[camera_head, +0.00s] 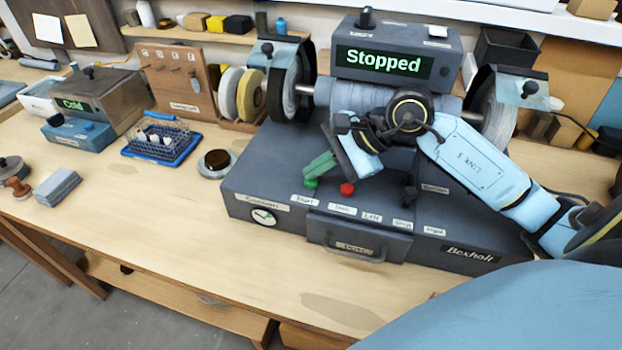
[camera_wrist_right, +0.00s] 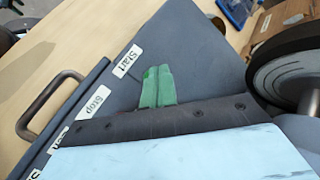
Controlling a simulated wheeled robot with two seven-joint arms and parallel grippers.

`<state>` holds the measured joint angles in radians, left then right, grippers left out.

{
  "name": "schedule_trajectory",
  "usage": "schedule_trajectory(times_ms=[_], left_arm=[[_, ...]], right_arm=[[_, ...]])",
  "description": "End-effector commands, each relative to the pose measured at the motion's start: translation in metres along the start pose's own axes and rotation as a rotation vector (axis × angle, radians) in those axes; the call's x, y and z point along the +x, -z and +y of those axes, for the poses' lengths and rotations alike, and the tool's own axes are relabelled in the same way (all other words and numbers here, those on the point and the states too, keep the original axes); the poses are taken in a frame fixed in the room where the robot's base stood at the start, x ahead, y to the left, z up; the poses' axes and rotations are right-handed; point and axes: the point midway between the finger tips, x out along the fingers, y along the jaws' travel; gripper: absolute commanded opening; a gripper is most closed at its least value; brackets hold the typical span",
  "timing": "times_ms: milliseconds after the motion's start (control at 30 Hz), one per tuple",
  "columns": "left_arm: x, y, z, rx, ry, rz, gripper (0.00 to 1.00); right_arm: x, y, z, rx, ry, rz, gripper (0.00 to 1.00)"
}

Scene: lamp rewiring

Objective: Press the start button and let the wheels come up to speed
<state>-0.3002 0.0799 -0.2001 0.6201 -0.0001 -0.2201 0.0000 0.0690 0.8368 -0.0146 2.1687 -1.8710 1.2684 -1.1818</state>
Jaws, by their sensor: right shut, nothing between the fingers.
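The dark grey grinder (camera_head: 262,180) stands on the bench, and its display (camera_head: 385,61) reads "Stopped". A grey wheel (camera_head: 290,88) sits on the left end of its shaft, and another wheel (camera_head: 497,112) on the right end. The green start button (camera_head: 311,183) is behind the "Start" label, with the red stop button (camera_head: 347,189) to its right. My right gripper (camera_head: 318,170) is shut and empty, its green fingertips right over the start button. In the right wrist view the fingertips (camera_wrist_right: 155,85) cover most of the button; whether they touch it I cannot tell. My left gripper is not in view.
A drawer with a handle (camera_head: 345,252) is on the grinder's front. Left of the grinder are a round dish (camera_head: 217,163), a blue tray with a wire basket (camera_head: 162,137) and a box reading "Cold" (camera_head: 90,105). The bench front (camera_head: 190,235) is clear.

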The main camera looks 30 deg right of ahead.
Motion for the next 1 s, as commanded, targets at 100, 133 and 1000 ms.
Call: schedule_trajectory(times_ms=[100, 133, 1000], left_arm=[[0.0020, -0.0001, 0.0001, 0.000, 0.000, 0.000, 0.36], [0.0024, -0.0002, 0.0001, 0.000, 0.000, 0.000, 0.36], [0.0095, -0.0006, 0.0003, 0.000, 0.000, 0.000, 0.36]], right_arm=[[0.0011, 0.0008, 0.0009, 0.000, 0.000, 0.000, 0.00], [0.0013, 0.0009, 0.0010, 0.000, 0.000, 0.000, 0.00], [0.0066, 0.0026, 0.0050, 0.003, -0.003, -0.005, 0.00]])
